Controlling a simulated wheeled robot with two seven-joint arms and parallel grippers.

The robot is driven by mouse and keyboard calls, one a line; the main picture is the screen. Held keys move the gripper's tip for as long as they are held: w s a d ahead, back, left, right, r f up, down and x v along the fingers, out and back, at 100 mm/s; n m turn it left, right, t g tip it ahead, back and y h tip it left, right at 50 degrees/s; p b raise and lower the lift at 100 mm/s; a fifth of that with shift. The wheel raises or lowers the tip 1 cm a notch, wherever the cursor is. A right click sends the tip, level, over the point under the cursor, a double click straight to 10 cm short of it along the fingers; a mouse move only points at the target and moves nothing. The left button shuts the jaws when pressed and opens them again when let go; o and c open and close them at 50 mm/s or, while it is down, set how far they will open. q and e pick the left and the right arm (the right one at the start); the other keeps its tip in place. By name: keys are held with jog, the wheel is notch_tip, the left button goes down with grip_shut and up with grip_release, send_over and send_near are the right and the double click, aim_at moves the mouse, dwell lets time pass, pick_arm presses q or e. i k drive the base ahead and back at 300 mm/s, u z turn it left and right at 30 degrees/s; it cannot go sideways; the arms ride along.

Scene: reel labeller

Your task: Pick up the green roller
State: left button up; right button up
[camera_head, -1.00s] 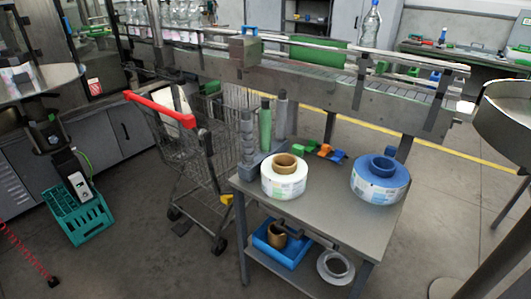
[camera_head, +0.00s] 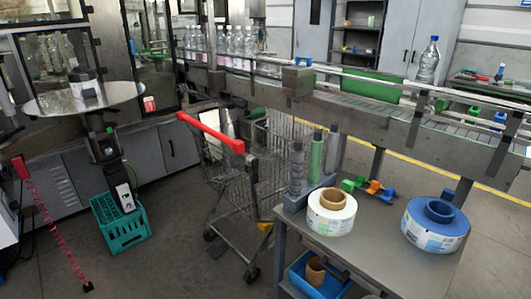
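A green roller (camera_head: 316,157) stands upright in a grey holder (camera_head: 290,197) at the back left corner of the grey table. A ribbed grey roller (camera_head: 297,168) stands to its left and a smooth grey roller (camera_head: 332,152) to its right, in the same holder. The lower end of the green roller is hidden, partly behind the white reel. Neither of my grippers shows in the view.
A white label reel (camera_head: 331,222) and a blue reel (camera_head: 436,238) lie on the table (camera_head: 372,248). Small coloured parts (camera_head: 368,188) lie behind them. A red-handled shopping cart (camera_head: 213,132) stands left of the table. The conveyor (camera_head: 345,115) runs behind.

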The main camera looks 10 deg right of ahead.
aim_at(316, 151)
jog(key=u, duration=0.05)
jog(key=i, duration=1)
jog(key=z, duration=0.35)
